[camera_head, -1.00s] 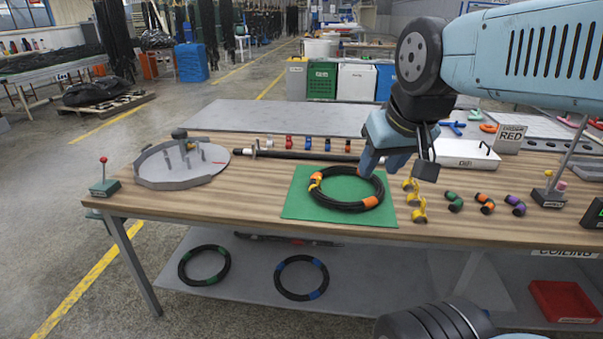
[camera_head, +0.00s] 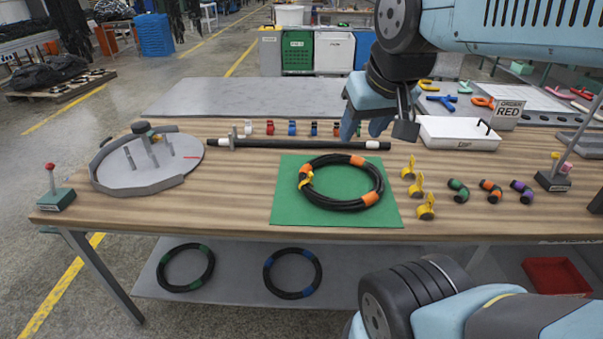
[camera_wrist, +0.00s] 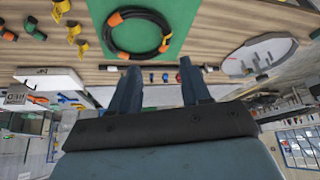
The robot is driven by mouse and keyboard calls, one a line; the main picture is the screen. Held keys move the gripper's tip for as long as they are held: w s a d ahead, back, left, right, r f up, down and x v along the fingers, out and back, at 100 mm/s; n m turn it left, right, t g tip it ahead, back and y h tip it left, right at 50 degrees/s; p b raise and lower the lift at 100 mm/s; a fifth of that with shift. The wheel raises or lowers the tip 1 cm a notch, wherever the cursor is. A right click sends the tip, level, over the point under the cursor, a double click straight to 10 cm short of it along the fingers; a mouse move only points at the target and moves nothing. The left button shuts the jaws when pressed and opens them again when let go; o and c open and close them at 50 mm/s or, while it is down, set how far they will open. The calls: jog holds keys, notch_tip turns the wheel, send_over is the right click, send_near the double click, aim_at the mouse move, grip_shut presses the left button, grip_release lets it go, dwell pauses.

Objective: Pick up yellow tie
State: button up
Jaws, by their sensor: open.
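Three yellow ties stand in a row on the wooden table, just right of the green mat: a far one (camera_head: 409,170), a middle one (camera_head: 416,187) and a near one (camera_head: 426,208). They also show at the upper left of the wrist view (camera_wrist: 73,31). A black hose coil (camera_head: 340,203) with orange bands lies on the green mat (camera_head: 288,205); a yellow piece is around its left side. My gripper (camera_head: 365,130) is open and empty, above the table's far part beyond the coil. The wrist view shows its two fingers apart (camera_wrist: 158,68).
Green, orange and purple ties (camera_head: 490,190) lie right of the yellow ones. A white tray (camera_head: 455,133) stands behind them. A black rod (camera_head: 300,143) lies behind the mat, and a grey round fixture (camera_head: 130,185) stands at left. Bare wood lies left of the mat.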

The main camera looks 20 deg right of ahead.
jog(key=shift+o, duration=0.4)
jog(key=shift+w+m, duration=0.3)
jog(key=shift+w, duration=0.2)
jog(key=m+g+h, duration=0.4)
jog(key=m+g, duration=0.1)
jog(key=m, duration=1.1)
send_over(309, 176)
jog(key=s+a, duration=0.1)
jog(key=a, duration=0.5)
notch_tip(309, 176, down, 17)
jog(key=x, duration=1.4)
jog(key=shift+d+r, duration=0.1)
jog(key=shift+d, duration=0.25)
jog(key=shift+c, duration=0.4)
grip_shut()
